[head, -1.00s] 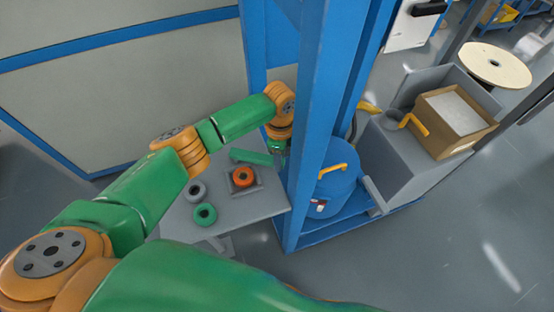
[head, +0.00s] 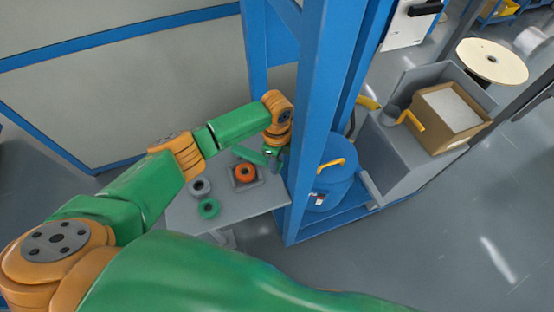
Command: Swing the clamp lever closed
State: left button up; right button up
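I cannot tell for sure which part is the clamp lever. A yellow handle (head: 331,163) lies across the top of the blue drum (head: 335,188). A yellow bar (head: 413,121) stands at the grey machine housing (head: 385,150), and another yellow part (head: 368,103) shows behind the blue post. My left gripper (head: 274,163) is small in the picture, hanging below the orange wrist, just left of the blue post and over the far edge of the small table. Its fingers are too small and dark to tell whether they are open. My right gripper is out of view.
The tall blue post (head: 314,130) stands between my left gripper and the drum. The grey table (head: 235,210) bears an orange ring (head: 245,171), a grey ring (head: 200,187) and a green ring (head: 208,208). An open cardboard box (head: 450,112) sits on the housing. The floor at right is clear.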

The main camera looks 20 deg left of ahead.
pick_arm(q)
jog(key=o, duration=0.4)
jog(key=shift+c, duration=0.2)
notch_tip(320, 180, up, 7)
jog(key=shift+r, duration=0.1)
